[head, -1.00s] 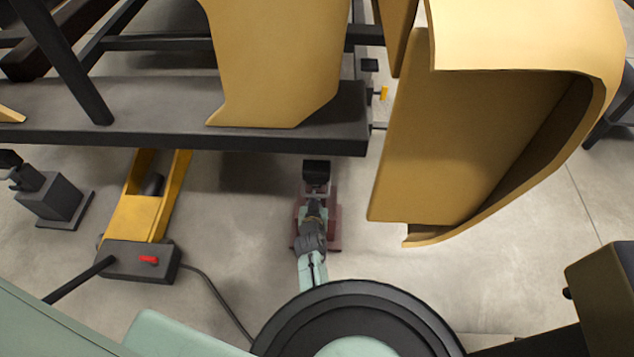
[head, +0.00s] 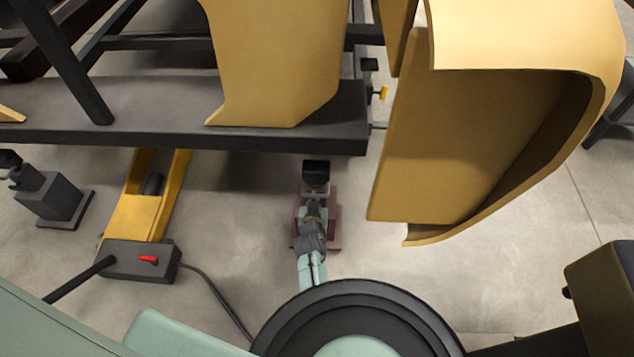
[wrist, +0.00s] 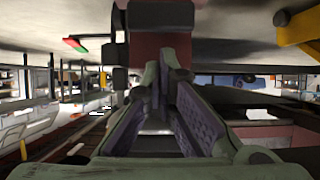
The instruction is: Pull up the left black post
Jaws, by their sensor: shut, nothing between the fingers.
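A stand with a black post head (head: 316,168) on a dark red base (head: 333,225) stands on the floor in the middle of the head view, just in front of the dark beam. My gripper (head: 313,203) is right at this stand, over its near side, and hides part of it. In the wrist view, the stand's dark red body (wrist: 160,48) is close beyond my fingertips (wrist: 166,66). The fingers are shut with nothing between them; contact with the stand cannot be told. Another dark grey stand (head: 58,200) with a black top is at the far left.
A long dark beam (head: 190,135) crosses behind the stand. A tan shell panel (head: 440,150) hangs to the right and another (head: 275,60) above. A yellow jack (head: 140,215) with a black box (head: 140,262) and cable is left. Bare floor lies between.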

